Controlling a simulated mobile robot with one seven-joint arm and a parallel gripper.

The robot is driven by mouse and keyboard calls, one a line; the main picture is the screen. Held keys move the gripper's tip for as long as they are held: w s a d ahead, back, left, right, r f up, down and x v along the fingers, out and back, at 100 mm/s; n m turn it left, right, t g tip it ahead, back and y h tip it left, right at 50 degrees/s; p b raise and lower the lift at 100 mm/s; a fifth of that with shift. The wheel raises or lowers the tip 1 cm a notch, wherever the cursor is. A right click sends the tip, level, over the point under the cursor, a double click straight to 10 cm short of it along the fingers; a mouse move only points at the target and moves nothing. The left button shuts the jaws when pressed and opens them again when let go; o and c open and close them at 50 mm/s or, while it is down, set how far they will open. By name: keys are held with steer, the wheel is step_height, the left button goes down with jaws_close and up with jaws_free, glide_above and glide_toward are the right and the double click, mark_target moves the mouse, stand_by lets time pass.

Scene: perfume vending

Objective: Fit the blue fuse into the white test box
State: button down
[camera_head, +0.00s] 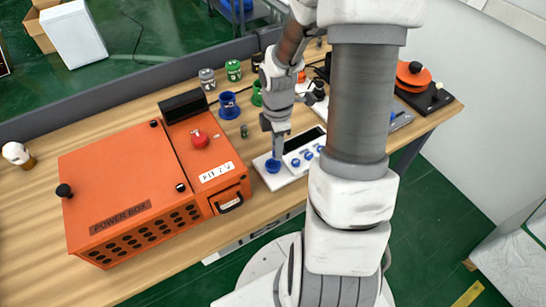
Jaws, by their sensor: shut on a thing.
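The white test box (291,179) lies on the wooden table at the centre, with a dark display and several small blue knobs on its top. My gripper (277,147) points down over its left end. It is shut on the blue fuse (272,166), which shows as a round blue piece at the left end of the box, below the fingers. From this view I cannot tell whether the fuse is seated in the box or just above it. My arm hides part of the box's right side.
An orange power box (118,190) with a red button (200,139) stands close on the left. A blue cup-like part (229,106), a green one (257,94) and small jars (207,79) stand behind. An orange-topped device (413,74) is at the right end.

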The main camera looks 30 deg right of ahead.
steer(key=shift+w+a+f, duration=0.2)
steer(key=shift+a+f, duration=0.15)
steer(key=shift+a, duration=0.15)
steer(key=shift+f, duration=2)
